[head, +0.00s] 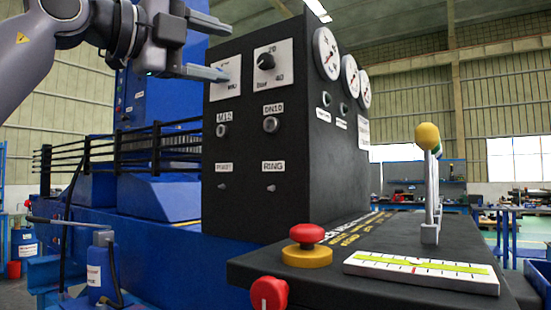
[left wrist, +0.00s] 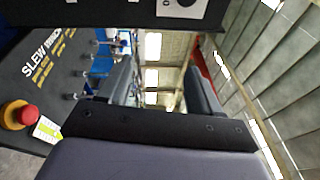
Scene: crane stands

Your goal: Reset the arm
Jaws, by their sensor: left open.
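My left gripper (head: 222,50) is at the upper left of the head view, in front of the black control box (head: 300,150). Its two fingers are apart, one above the other, with nothing between them. The lower finger overlaps a white dial plate (head: 227,84) on the box; I cannot tell whether it touches. In the left wrist view both fingers (left wrist: 160,88) stand wide apart, with only the distant hall between them. A second dial plate with a black knob (head: 266,61) is right of the fingers. My right gripper is not in view.
Below the box, a black desk holds a red mushroom button (head: 307,234) on a yellow base, a lever with a yellow knob (head: 428,137) and a scale plate (head: 420,270). A red knob (head: 269,293) sits at its front edge. Black railings (head: 120,150) stand left.

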